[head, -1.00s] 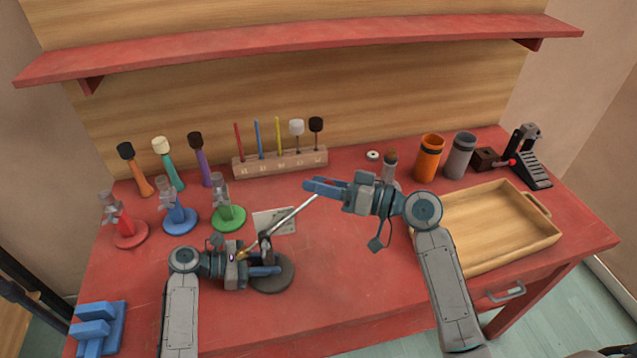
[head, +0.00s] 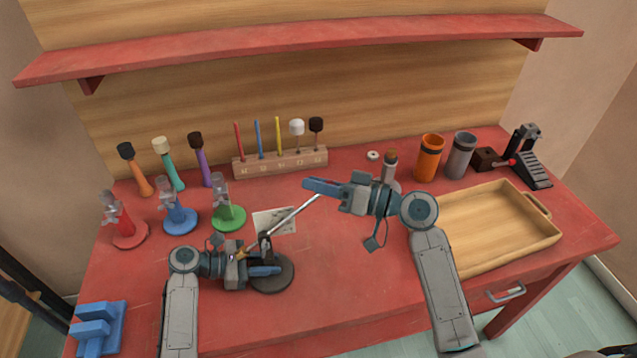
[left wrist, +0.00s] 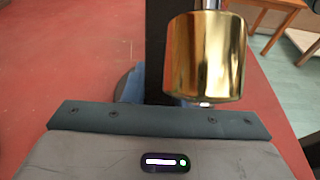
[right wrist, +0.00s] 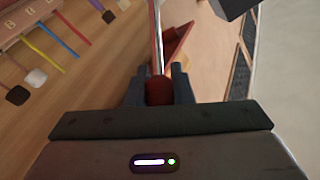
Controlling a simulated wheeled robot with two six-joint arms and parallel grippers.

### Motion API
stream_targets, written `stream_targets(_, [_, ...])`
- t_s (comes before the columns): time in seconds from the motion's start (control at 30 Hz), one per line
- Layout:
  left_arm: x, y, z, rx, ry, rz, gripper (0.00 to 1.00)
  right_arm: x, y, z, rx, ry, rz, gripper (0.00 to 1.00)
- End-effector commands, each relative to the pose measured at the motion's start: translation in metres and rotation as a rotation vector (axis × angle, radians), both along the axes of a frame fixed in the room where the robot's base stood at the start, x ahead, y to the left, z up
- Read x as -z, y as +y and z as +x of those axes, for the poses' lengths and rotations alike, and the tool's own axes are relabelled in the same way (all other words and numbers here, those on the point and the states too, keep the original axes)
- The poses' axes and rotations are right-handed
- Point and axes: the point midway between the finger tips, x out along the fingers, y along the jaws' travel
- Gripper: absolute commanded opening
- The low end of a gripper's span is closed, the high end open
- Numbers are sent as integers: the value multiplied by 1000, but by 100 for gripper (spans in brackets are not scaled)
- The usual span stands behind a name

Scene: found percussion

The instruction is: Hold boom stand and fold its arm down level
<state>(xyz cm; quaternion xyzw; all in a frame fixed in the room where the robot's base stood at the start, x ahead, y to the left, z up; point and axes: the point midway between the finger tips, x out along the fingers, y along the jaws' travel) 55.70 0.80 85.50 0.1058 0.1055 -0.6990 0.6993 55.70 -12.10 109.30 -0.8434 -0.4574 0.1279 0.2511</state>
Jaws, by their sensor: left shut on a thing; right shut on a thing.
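The boom stand has a dark round base (head: 275,284) standing on the red bench and a short dark post (head: 265,246). Its thin silver arm (head: 293,215) slopes up to the right from the post. A brass counterweight (left wrist: 205,60) fills the upper right of the left wrist view. My left gripper (head: 268,270) is shut on the post just above the base. My right gripper (head: 318,187) is shut on the arm's raised end. In the right wrist view a red tip (right wrist: 159,90) sits between its fingers, with the silver rod (right wrist: 156,35) running away from it.
Red, blue and green stands (head: 228,216) are to the left, with mallets behind. A wooden rack (head: 280,162) holds several sticks. A wooden tray (head: 540,240), orange cup (head: 429,160) and grey cup (head: 460,157) are at right. A pale plate (head: 275,222) lies behind the stand.

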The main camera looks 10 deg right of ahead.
Motion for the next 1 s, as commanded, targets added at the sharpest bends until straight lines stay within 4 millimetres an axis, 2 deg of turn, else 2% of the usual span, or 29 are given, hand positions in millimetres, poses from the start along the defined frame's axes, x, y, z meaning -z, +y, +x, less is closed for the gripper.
stream_targets(0.27, [0, 0, 0, 0, 1, 0, 13, 20, -15, 0, -2, 6, 133, 0])
stream_targets(0.6, [0, 0, 0, 1, 1, -1, 13, 63, -37, 0, 2, 9, 409, 0])
stream_targets(1.0, [1, 0, 0, 0, 2, 0, 12, 102, -46, 0, 1, 6, 650, 0])
